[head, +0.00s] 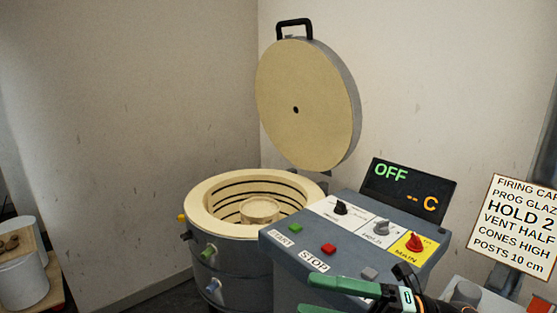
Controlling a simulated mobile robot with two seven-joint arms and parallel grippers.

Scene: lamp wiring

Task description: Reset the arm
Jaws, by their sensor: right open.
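My right gripper (308,294) is in the head view at the bottom, right of centre. Its two green fingers point left and are apart, with nothing seen between them. The lower finger is partly cut off by the picture's bottom edge. In the picture the gripper lies just below the front of the grey control box (335,261); I cannot tell whether they touch. My left gripper is not in view.
A round kiln (218,264) stands left of the control box, its lid (300,105) raised. The display (408,190) reads OFF. A red MAIN knob (414,243) is on the box. A sign (522,225) stands right. A white container (22,275) is far left.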

